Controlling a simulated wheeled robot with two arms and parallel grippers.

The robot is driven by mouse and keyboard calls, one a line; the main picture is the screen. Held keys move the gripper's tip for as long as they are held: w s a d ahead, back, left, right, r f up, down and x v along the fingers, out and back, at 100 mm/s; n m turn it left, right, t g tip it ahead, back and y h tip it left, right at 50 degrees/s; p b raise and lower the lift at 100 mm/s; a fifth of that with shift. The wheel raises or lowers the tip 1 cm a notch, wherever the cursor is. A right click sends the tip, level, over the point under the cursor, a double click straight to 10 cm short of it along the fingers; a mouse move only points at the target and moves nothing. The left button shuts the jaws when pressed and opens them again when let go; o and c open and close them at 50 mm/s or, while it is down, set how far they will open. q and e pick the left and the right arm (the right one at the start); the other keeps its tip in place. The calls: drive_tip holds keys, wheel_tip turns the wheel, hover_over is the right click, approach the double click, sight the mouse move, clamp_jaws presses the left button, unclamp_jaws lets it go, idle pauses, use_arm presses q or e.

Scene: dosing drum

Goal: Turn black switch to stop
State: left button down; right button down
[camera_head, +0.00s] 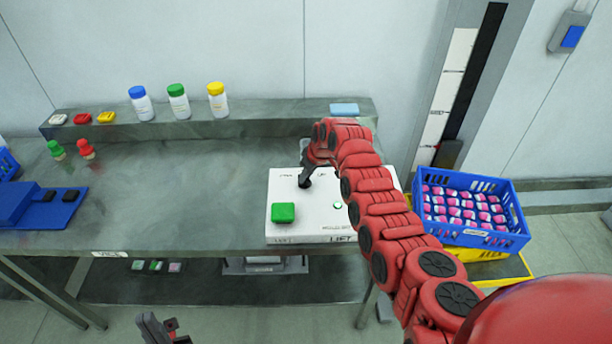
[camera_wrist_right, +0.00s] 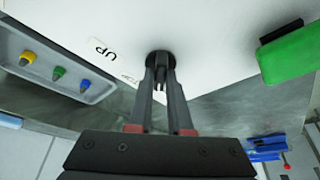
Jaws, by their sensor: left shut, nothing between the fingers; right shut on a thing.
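The black switch (camera_head: 306,183) is on a white control panel (camera_head: 312,222) on the steel table. It also shows in the right wrist view (camera_wrist_right: 160,59) as a dark round knob, partly hidden by the fingers. Labels reading UP and apparently STOP are printed beside it. My right gripper (camera_wrist_right: 160,85) is shut on the black switch, its fingers pointing at the panel. In the head view my right arm covers the panel's right part. My left gripper (camera_head: 160,330) is shut and empty at the bottom edge, away from the table.
Several capped bottles (camera_head: 179,103) stand on the rear shelf. A blue crate (camera_head: 470,236) of pink-and-white items is right of the table. A grey tray (camera_wrist_right: 50,70) with coloured pieces is near the panel. The left tabletop is mostly clear.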

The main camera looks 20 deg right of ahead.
drive_tip(key=shift+m, duration=0.6)
drive_tip(key=shift+a+f+m+h+b, duration=0.15)
drive_tip(key=shift+m+h+b, duration=0.25)
drive_tip(key=shift+m+b, duration=0.25)
drive_tip(key=m+h+b, duration=0.1)
drive_tip(key=m+b, duration=0.1)
drive_tip(key=shift+m+t, duration=0.3)
drive_tip(key=shift+m, duration=0.05)
drive_tip(key=shift+a+m+h+b, duration=0.1)
drive_tip(key=shift+m+h+b, duration=0.6)
drive_tip(key=shift+m+b, duration=0.9)
drive_tip(key=shift+r, duration=0.2)
drive_tip(key=c, duration=0.8)
unclamp_jaws()
drive_tip(key=shift+c, duration=0.2)
